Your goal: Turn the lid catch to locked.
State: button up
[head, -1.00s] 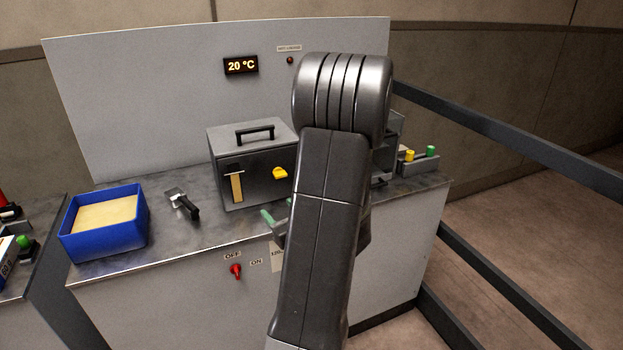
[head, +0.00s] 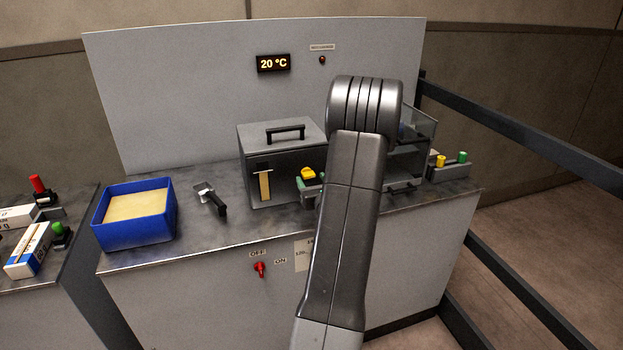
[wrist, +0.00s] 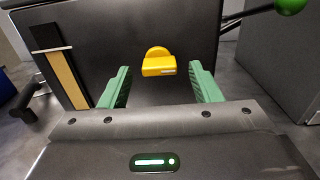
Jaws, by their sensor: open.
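The yellow lid catch (head: 308,173) is on the front face of a dark grey box (head: 285,133) with a black top handle. In the wrist view the catch (wrist: 158,62) has a rounded top and a wider lower bar lying roughly level. My gripper (wrist: 163,88) is open, with its green fingers on either side of the catch and a little below it, not touching it. In the head view the green fingertips (head: 308,186) show just below the catch; my arm hides the right part of the box. I cannot tell whether the catch is locked.
A blue bin (head: 137,232) and a black-handled tool (head: 212,200) are on the bench left of the box. A grey holder with yellow and green knobs (head: 450,170) stands at the right. A red switch (head: 260,269) is on the bench front. A dark rail (head: 520,133) runs along the right.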

jog(key=shift+w+a, duration=0.15)
jog(key=shift+w, duration=0.35)
jog(key=c, duration=1)
